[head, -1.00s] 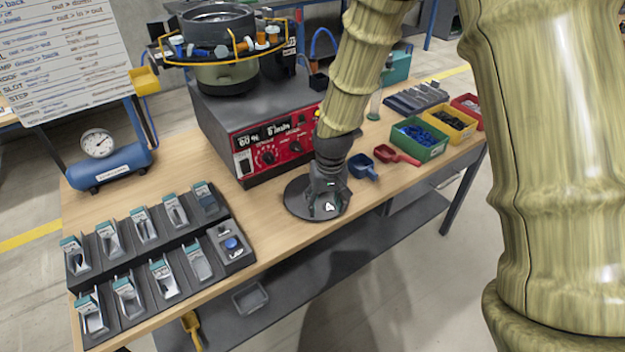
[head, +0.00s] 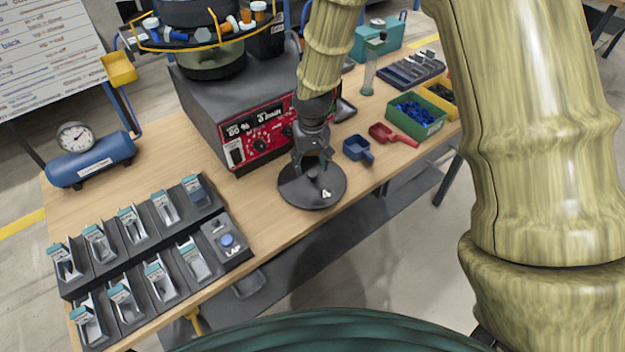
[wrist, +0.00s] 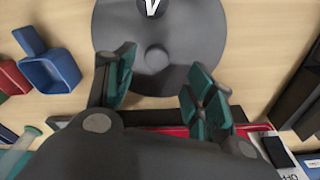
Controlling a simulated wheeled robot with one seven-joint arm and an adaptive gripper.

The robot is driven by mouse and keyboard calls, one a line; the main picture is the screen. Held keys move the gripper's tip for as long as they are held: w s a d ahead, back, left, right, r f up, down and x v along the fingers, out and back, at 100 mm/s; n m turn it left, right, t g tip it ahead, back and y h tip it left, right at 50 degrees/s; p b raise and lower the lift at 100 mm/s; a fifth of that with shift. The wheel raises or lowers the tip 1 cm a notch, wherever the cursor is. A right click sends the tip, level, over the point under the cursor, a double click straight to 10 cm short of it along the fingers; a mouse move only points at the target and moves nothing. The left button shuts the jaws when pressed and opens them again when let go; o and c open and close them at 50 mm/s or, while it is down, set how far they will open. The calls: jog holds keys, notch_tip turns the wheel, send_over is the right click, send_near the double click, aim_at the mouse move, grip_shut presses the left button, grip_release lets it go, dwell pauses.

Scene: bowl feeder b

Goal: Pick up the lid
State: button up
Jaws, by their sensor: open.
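The lid (head: 298,195) is a dark grey round disc lying flat on the wooden bench, with a small knob and a white mark on top. It also shows in the wrist view (wrist: 205,35), with its round knob (wrist: 155,57) near the gap between my fingertips. My gripper (head: 314,163) is open and empty over the far part of the lid. In the wrist view its teal-padded fingers (wrist: 160,75) are spread on either side, apart from the knob. The exact height above the lid is hard to tell.
The red-fronted feeder base (head: 262,135) stands close behind the lid. A blue scoop (head: 357,150) and a red scoop (head: 392,135) lie to the right, before a green bin (head: 417,118). A dark rack of slots (head: 150,250) is at the left. The bench's front edge is near.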

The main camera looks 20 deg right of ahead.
aim_at(313, 172)
jog(key=shift+d+f+p, duration=0.2)
jog(key=shift+f+p, duration=0.15)
jog(key=shift+f, duration=0.6)
jog(key=shift+d+f+p, duration=0.15)
jog(key=shift+f+p, duration=0.15)
jog(key=shift+f, duration=0.65)
jog(key=shift+w+f, duration=0.1)
jog(key=shift+f, duration=0.65)
grip_shut()
